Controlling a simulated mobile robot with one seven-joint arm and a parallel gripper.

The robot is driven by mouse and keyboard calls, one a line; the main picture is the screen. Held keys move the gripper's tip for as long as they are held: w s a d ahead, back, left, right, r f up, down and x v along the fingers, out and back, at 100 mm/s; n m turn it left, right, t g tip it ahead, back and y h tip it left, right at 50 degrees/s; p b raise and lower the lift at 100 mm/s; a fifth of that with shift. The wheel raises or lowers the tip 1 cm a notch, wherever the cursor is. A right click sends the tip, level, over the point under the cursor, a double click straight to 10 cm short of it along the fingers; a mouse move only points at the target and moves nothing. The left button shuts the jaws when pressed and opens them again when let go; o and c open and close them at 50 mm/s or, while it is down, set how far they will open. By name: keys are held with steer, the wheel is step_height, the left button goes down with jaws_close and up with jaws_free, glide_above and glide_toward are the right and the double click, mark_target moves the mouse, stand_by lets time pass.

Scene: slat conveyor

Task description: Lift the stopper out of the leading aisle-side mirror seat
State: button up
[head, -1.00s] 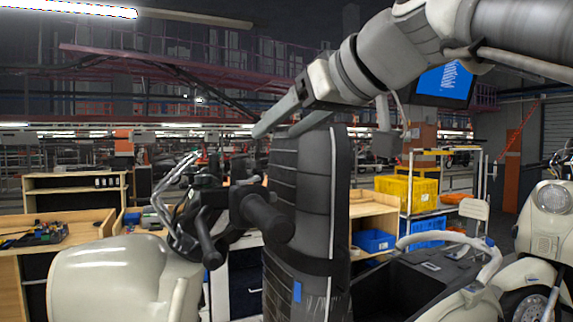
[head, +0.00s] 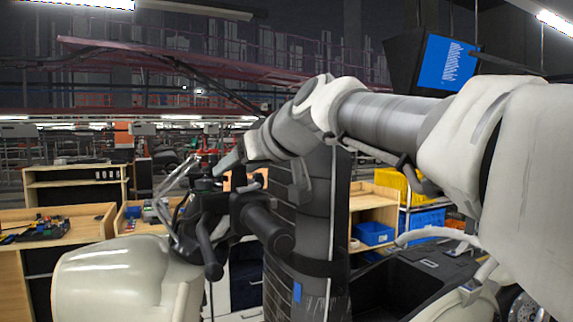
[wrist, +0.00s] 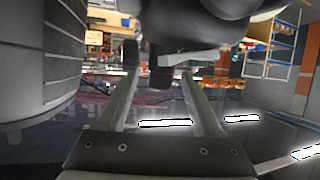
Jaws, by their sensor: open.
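A cream scooter (head: 115,285) stands at lower left in the head view, with dark handlebars and control housings (head: 210,205). My gripper (head: 222,168) is just above these controls. In the wrist view my gripper (wrist: 161,63) is open, with one finger on each side of a short dark cylinder, likely the stopper (wrist: 161,77). The cylinder projects from a larger dark housing (wrist: 195,35) and appears apart from the fingers. Whether the fingers touch it is hard to tell. In the head view I cannot pick out the stopper or its seat among the dark parts.
A black ribbed column (head: 312,220) stands close right of the handlebars. Wooden benches (head: 60,235) with tools are at left. Yellow and blue bins (head: 375,234) are behind at right. A monitor (head: 447,62) hangs above. My arm covers the right side.

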jaws_close()
stand_by(0.3)
stand_by(0.3)
